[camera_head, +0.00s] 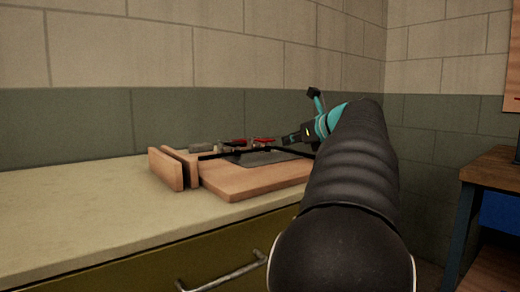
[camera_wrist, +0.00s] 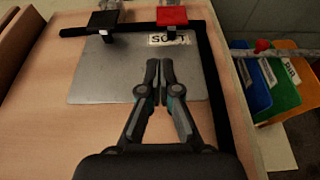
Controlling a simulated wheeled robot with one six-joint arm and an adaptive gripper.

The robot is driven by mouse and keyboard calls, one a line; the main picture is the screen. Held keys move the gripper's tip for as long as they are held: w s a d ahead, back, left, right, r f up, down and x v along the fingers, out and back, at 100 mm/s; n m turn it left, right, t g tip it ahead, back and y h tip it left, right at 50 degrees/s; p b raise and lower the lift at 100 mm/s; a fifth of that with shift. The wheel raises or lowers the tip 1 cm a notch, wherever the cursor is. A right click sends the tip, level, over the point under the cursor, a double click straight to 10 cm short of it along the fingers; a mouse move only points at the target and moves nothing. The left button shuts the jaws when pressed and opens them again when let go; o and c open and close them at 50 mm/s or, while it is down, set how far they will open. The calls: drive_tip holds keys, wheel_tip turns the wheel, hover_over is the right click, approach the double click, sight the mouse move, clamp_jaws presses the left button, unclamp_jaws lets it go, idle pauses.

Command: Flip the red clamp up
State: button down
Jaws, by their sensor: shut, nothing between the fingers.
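The red clamp (camera_wrist: 172,16) is at the top of the wrist view, at the far edge of the metal plate (camera_wrist: 95,75), with its flat red pad facing the camera. Red clamp parts (camera_head: 264,140) also show small on the fixture in the head view. My gripper (camera_wrist: 160,88) is over the plate, fingers together and empty, pointing toward the clamp side and apart from the red clamp. In the head view my gripper (camera_head: 291,139) is just right of the red parts. My arm covers the fixture's right side there.
A second clamp with a dark pad (camera_wrist: 102,20) stands left of the red one. A label (camera_wrist: 168,39) lies beside the red clamp. A black bar (camera_wrist: 218,90) runs along the right. Coloured bins (camera_wrist: 280,95) are beyond the counter edge. The counter (camera_head: 70,215) is clear at left.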

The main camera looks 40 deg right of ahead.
sight(268, 154)
drive_tip(key=shift+w, duration=0.1)
drive_tip(key=x, duration=1)
drive_tip(key=shift+b, duration=0.4)
drive_tip(key=shift+r, duration=0.2)
